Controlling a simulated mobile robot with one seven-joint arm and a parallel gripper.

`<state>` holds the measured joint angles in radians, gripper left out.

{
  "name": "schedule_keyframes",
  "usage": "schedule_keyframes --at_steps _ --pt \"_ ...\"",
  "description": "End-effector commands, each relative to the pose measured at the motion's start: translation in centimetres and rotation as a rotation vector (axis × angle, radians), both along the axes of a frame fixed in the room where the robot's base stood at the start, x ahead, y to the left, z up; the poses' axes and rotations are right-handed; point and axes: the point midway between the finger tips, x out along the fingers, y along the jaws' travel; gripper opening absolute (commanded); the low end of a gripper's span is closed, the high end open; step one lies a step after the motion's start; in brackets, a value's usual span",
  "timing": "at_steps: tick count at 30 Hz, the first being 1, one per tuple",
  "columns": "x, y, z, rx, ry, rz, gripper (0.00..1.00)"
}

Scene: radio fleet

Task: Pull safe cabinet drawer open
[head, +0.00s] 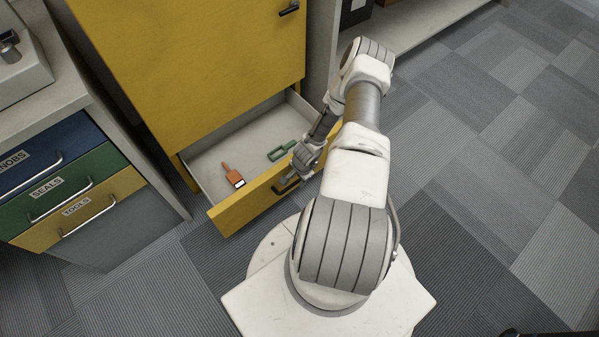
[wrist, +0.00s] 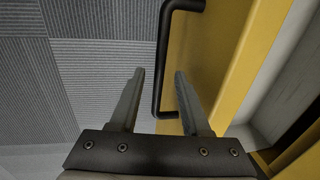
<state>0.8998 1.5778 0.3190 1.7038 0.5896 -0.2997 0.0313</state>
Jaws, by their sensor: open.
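The yellow safe cabinet (head: 200,60) stands at the upper left of the head view. Its bottom drawer (head: 232,212) is pulled out, and its inside is visible. An orange tool with a white label (head: 232,176) and a green object (head: 281,150) lie in it. My gripper (head: 291,182) is at the drawer front, by the handle. In the wrist view the gripper (wrist: 157,90) is open, and the black handle (wrist: 162,60) runs between the line of its two fingers, just ahead of them. I cannot tell whether either finger touches it.
A grey cabinet with blue, green and yellow labelled drawers (head: 88,205) stands close by on the left. A shelf (head: 430,30) is at the upper right.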

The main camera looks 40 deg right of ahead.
Motion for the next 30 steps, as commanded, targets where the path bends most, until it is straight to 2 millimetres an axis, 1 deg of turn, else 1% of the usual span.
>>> schedule_keyframes --at_steps 5,12,18,21,24,30 --pt "-0.5 -0.1 3.2 -0.001 -0.001 0.001 0.47" --pt "-1.6 -0.2 9.1 -0.003 -0.001 0.001 0.47" --pt "-2.4 -0.2 13.5 -0.003 -0.001 0.000 0.47" --pt "-2.7 -0.3 15.1 -0.003 -0.002 0.000 0.47" --pt "-3.0 -0.2 16.1 -0.002 -0.001 0.001 0.47" --pt "-3.2 -0.2 16.8 0.000 0.000 0.001 0.47"
